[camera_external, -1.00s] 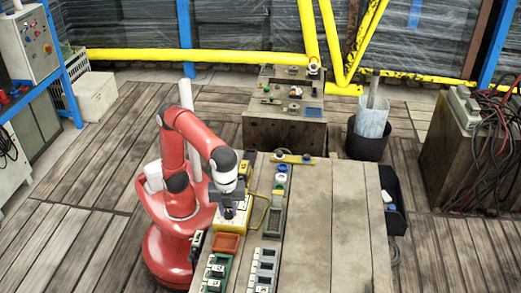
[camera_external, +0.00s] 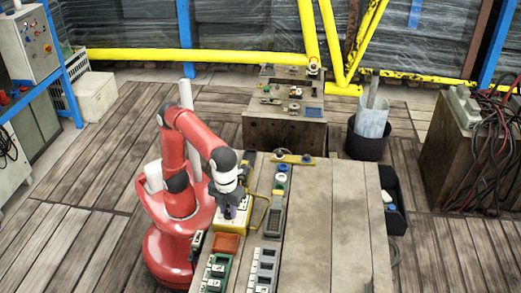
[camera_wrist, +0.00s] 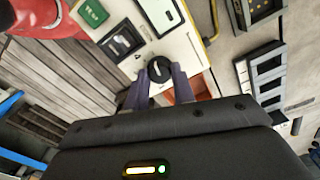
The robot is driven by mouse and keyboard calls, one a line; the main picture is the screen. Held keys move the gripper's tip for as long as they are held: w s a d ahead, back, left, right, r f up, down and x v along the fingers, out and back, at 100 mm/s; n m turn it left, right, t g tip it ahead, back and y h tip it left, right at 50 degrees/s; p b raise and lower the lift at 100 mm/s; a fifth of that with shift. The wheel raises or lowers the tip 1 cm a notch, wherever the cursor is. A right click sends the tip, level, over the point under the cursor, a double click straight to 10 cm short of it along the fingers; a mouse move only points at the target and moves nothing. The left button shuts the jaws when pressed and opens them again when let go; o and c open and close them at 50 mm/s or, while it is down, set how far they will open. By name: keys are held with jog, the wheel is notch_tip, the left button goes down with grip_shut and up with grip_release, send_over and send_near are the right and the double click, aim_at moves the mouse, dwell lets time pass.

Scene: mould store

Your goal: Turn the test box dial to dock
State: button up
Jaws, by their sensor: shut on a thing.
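The test box (camera_external: 236,226) is a cream and yellow box on the bench, under my gripper (camera_external: 231,211). In the wrist view its cream top (camera_wrist: 192,45) carries a black round dial (camera_wrist: 159,68). My gripper (camera_wrist: 159,78) points down at the box, with its purple fingers shut on opposite sides of the dial. The dial's pointer and any dock label are too small to read. In the external view my gripper hides the dial.
An orange-red tray (camera_external: 227,243) sits just in front of the box. The bench's right part (camera_external: 330,215) is clear.

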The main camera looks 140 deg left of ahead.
aim_at(228, 212)
dwell(0.3)
jog(key=o, duration=1)
notch_tip(228, 212, up, 8)
jog(key=shift+f, duration=0.1)
jog(key=shift+s, duration=0.1)
jog(key=s+f+n+t, duration=0.5)
jog(key=s+f+n, duration=0.8)
jog(key=s+f, duration=0.4)
jog(key=s, duration=0.4)
jog(key=shift+d+f+t, duration=0.3)
jog(key=shift+f, duration=0.05)
